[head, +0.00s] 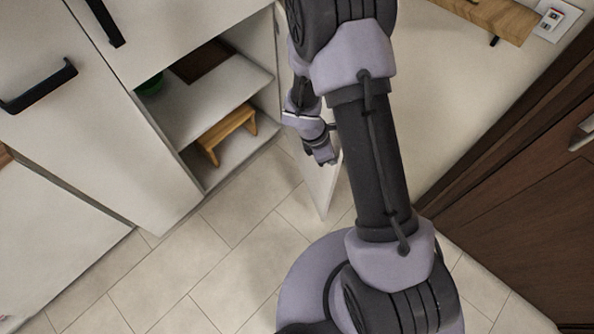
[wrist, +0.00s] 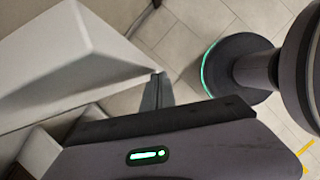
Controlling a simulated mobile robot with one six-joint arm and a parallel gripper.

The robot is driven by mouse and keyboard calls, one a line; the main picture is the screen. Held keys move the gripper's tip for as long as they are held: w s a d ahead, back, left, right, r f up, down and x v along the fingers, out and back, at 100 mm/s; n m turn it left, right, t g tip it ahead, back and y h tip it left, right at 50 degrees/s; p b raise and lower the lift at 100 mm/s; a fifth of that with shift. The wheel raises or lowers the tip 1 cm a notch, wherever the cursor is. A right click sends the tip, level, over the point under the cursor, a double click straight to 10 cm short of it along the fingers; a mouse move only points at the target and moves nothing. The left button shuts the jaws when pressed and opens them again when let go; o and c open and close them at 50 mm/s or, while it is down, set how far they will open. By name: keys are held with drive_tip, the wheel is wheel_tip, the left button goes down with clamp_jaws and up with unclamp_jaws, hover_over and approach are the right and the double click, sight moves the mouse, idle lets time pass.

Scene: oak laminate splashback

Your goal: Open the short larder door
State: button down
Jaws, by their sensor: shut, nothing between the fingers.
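The short larder door (head: 322,190) is a white panel that stands swung well out from the cabinet, seen at a steep angle in the head view. The larder opening (head: 217,110) behind it is exposed. My gripper (head: 326,158) is beside the door's upper part, on the side toward the opening, and partly overlaps it in the picture. In the wrist view a white panel (wrist: 65,65), likely the door, fills the left, and my closed fingertips (wrist: 157,76) are just past its corner. They hold nothing. Whether they touch the door is unclear. The door's handle is hidden.
Inside the larder are a shelf (head: 205,105), a small wooden stool (head: 228,132) and a green item (head: 150,84). White cabinets with black handles (head: 40,86) stand left. A dark wood cabinet (head: 520,215) stands right. Tiled floor (head: 235,262) is clear in front.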

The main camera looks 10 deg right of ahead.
drive_tip(key=w+d+n+t+p, duration=0.1)
drive_tip(key=w+d+n, duration=0.2)
drive_tip(key=d, duration=0.8)
drive_tip(key=w+d+n+t+p, duration=0.1)
drive_tip(key=w+d+n+p, duration=0.1)
drive_tip(key=d, duration=0.9)
drive_tip(key=shift+w+d+n+y, duration=0.25)
drive_tip(key=shift+w+n+y, duration=0.05)
drive_tip(key=shift+w+n, duration=0.3)
drive_tip(key=shift+a, duration=0.1)
